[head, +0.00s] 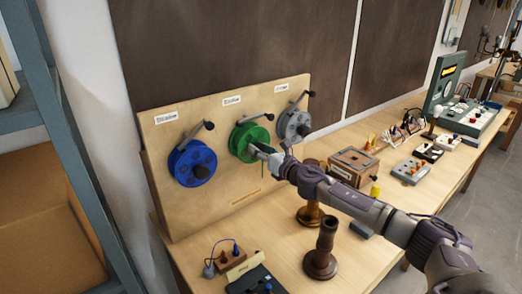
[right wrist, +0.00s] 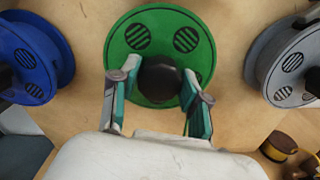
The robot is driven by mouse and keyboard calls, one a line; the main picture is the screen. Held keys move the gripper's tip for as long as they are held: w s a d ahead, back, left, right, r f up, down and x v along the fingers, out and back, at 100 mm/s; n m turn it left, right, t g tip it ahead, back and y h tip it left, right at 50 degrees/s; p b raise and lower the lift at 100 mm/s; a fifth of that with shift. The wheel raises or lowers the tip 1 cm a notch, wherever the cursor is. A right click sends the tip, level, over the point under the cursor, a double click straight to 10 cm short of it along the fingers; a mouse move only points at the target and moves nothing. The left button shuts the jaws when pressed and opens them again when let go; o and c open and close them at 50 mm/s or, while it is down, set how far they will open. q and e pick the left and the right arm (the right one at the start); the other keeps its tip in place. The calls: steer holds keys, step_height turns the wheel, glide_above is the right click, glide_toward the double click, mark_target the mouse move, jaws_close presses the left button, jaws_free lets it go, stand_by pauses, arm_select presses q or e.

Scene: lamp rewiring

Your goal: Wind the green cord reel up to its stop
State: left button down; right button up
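The green cord reel (head: 243,137) is mounted on the upright wooden board, between a blue and a grey reel. A black lever with a round end (head: 268,117) stands above it. A thin green cord hangs below it. In the right wrist view the green reel (right wrist: 121,50) fills the top middle, with a black knob (right wrist: 159,77) standing out from its face. My right gripper (head: 268,150) reaches the reel from the right. In the head view the gripper hides the knob. My left gripper is out of view.
The blue reel (head: 185,162) and grey reel (head: 288,126) flank the green one closely. Below the board, a dark brown turned stand (head: 322,254), a wooden box (head: 352,166) and small switch boards occupy the bench (head: 360,260). A metal shelf stands at left.

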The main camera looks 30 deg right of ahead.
steer(key=c, duration=0.6)
steer(key=shift+m, duration=0.3)
